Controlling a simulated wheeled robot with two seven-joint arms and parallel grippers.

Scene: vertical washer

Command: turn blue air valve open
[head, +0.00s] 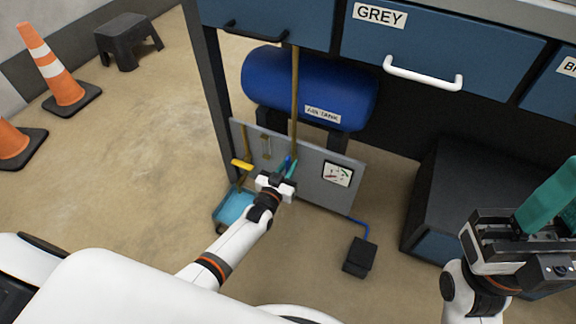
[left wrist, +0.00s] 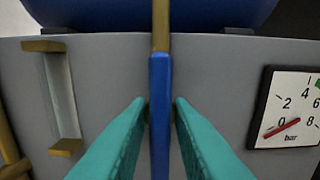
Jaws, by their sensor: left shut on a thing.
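The blue air valve handle (left wrist: 160,115) stands upright in the left wrist view, in line with the brass pipe (left wrist: 160,25) above it. My left gripper (left wrist: 160,105) is shut on the handle, with one teal finger on each side. In the head view, my left gripper (head: 285,170) is at the front of the grey panel (head: 313,180), and only a small bit of the blue handle (head: 288,161) shows there. My right gripper (head: 548,215) is at the right edge, far from the valve, its fingers partly cut off by the frame.
A blue air tank (head: 308,88) sits behind the panel. The gauge (left wrist: 287,108) has its red needle near 0. A yellow handle (head: 241,164) is left of the valve. A black pedal-like box (head: 358,257) lies on the floor. A dark cabinet (head: 455,190) stands at right.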

